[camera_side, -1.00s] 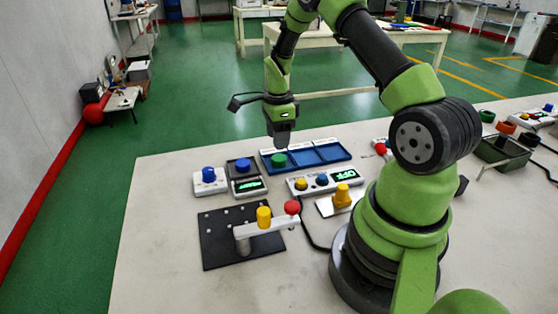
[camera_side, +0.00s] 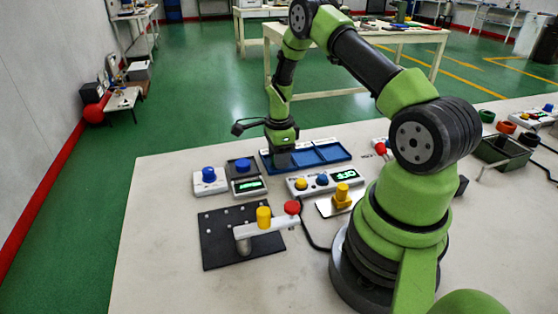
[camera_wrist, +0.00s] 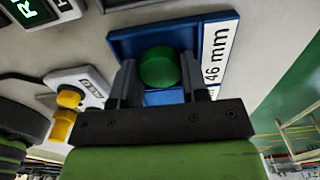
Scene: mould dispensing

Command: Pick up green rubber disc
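The green disc (camera_wrist: 158,68) sits in the end compartment of the blue tray (camera_wrist: 116,42), beside the "46 mm" label, in the wrist view. My gripper (camera_wrist: 163,82) has its two fingers apart, one on each side of the disc. The disc nearly fills the gap, and I cannot tell whether the fingers touch it. In the side view my gripper (camera_side: 281,160) is low over the left compartment of the tray (camera_side: 333,152) and hides the disc.
A scale (camera_side: 248,186) and a blue-knobbed box (camera_side: 208,183) stand left of the tray. A control box (camera_side: 309,188) with yellow and blue buttons and an "OFF" display is in front. A black plate (camera_side: 218,245) carries a lever with yellow and red knobs.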

